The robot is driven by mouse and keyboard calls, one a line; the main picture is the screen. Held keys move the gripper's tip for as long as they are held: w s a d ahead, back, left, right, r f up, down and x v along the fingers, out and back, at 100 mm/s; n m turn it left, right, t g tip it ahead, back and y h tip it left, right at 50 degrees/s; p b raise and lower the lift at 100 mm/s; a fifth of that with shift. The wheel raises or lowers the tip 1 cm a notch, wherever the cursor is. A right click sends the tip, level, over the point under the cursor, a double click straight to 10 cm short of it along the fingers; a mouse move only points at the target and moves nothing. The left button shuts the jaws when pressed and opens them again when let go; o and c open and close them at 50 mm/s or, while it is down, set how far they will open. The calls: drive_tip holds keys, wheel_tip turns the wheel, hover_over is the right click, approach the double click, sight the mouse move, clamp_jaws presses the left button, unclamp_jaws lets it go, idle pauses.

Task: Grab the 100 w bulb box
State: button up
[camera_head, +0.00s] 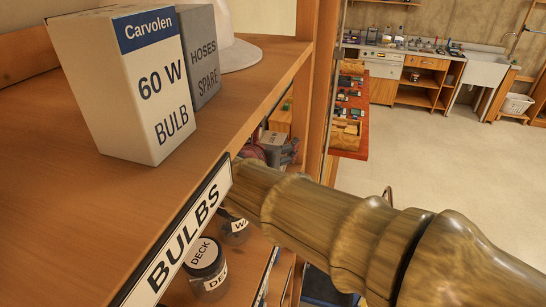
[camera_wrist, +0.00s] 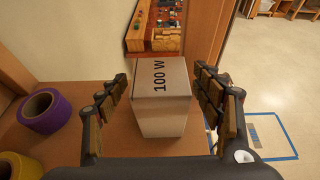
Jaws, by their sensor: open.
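The 100 W box (camera_wrist: 165,110), pale with dark lettering, stands on a wooden shelf in the wrist view. My gripper (camera_wrist: 162,84) is open, with one finger on each side of the box. A gap shows at the left; on the right the finger is close to the box, and I cannot tell whether it touches. In the head view my arm reaches in past the shelf edge below the "BULBS" label (camera_head: 178,240). A white 60 W bulb box (camera_head: 120,90) stands on the upper shelf.
A grey "HOSES SPARE" box (camera_head: 201,60) and a white rounded item (camera_head: 238,52) share the upper shelf. Labelled jars (camera_head: 205,265) stand lower down. In the wrist view, purple (camera_wrist: 45,111) and yellow (camera_wrist: 22,165) tape rolls lie left. Open floor (camera_head: 440,150) lies right.

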drive_tip(key=shift+w+d+f, duration=0.1)
drive_tip(key=shift+w+f, duration=0.05)
drive_tip(key=shift+w, duration=0.25)
drive_tip(key=shift+c, duration=0.6)
drive_tip(key=c, duration=1.1)
drive_tip(key=shift+c, duration=0.2)
